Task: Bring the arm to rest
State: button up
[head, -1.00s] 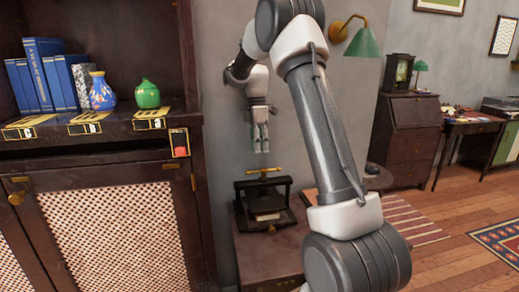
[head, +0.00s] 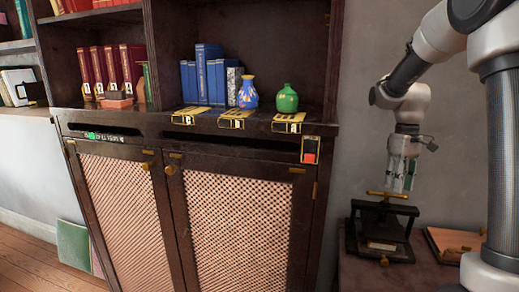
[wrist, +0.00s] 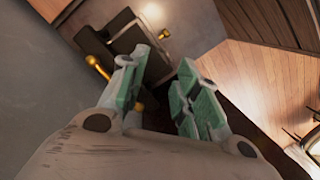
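My gripper (head: 403,178) hangs at the end of my raised arm at the right of the head view, fingers pointing down. It appears just above a small dark press (head: 400,212) with a brass handle; I cannot tell the depth between them. In the wrist view, the two green-and-grey fingers (wrist: 163,62) stand apart with a clear gap. Nothing shows between them, so the gripper is open and empty.
A dark cabinet (head: 235,150) fills the middle of the head view. A blue vase (head: 248,93), a green vase (head: 287,98) and blue books (head: 208,74) stand on its shelf. The press stands on a low dark table (head: 425,278) beside an orange-brown board (head: 465,243).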

jog(key=s+a+r+m+t, duration=0.1)
jog(key=s+r+t, duration=0.1)
jog(key=s, duration=0.6)
jog(key=s+a+r+m+t, duration=0.2)
jog(key=s+r, duration=0.2)
jog(key=s, duration=0.4)
jog(key=s+a+r+m+t, duration=0.1)
jog(key=s+r+t, duration=0.1)
jog(key=s, duration=0.6)
jog(key=shift+a+r, duration=0.2)
jog(key=shift+r, duration=0.4)
jog(key=shift+s, duration=0.1)
